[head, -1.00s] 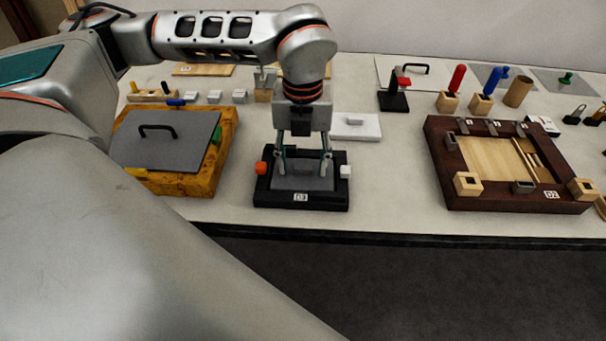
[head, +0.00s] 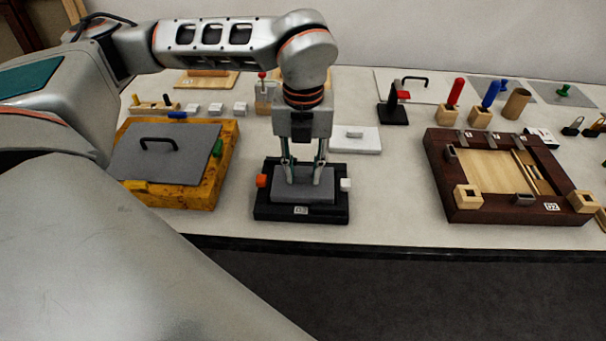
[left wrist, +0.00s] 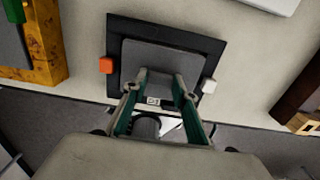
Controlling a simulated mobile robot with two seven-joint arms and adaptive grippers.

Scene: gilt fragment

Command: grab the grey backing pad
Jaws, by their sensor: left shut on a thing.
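The grey backing pad (head: 279,191) is a flat rectangular plate over the black tray (head: 262,212) labelled D3. Its front edge shows as a thick grey band, and it appears slightly raised in the tray. My left gripper (head: 303,181) points straight down at the pad's middle, shut on it. What the fingers grip is hidden between them. In the left wrist view the pad (left wrist: 175,52) covers most of the tray, with the gripper (left wrist: 160,78) over its near half. My right gripper is not in view.
An orange block (head: 262,180) and a white block (head: 346,184) sit on the tray's sides. A yellow box (head: 225,165) with a grey handled lid (head: 170,165) stands left. A white plate (head: 365,142) lies behind right; a dark wooden frame (head: 450,192) stands right. Bare table lies between.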

